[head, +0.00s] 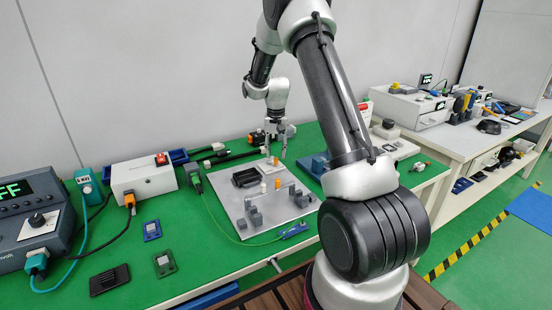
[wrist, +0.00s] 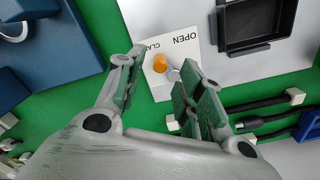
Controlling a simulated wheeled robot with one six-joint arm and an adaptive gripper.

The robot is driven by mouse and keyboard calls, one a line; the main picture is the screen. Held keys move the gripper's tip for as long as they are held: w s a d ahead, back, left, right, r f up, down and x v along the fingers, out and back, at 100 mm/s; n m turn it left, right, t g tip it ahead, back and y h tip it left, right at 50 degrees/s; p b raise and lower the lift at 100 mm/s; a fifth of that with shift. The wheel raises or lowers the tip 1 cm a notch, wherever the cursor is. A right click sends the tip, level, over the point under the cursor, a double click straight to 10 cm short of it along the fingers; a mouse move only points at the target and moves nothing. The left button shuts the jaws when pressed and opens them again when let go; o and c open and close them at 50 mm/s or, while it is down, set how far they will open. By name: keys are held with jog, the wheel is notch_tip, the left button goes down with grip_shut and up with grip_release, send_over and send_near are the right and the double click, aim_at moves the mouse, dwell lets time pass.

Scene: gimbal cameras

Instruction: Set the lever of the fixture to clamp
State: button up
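The fixture is a light grey plate (head: 236,211) on the green bench with a black rectangular tray (head: 245,177), which also shows in the wrist view (wrist: 255,38). At its far side is a white label (wrist: 147,22) with upside-down "OPEN" and partly hidden "CLA…" lettering. A small orange knob (wrist: 160,63), likely the lever's end, stands by the label; in the head view it is small (head: 276,161). My gripper (wrist: 165,76) is open, its green-padded fingers on either side of the knob with gaps visible. The lever's body and pivot are hidden.
Black cables with white plugs (wrist: 294,97) lie close to the right finger. A blue block (head: 314,165) stands right of the plate. A white box with a red switch (head: 143,178) and a grey display unit (head: 34,215) stand at left.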

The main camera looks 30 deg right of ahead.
aim_at(276, 158)
jog(key=shift+f, duration=1.75)
grip_shut()
jog(key=shift+d+n, duration=0.15)
jog(key=shift+n, duration=0.55)
grip_release()
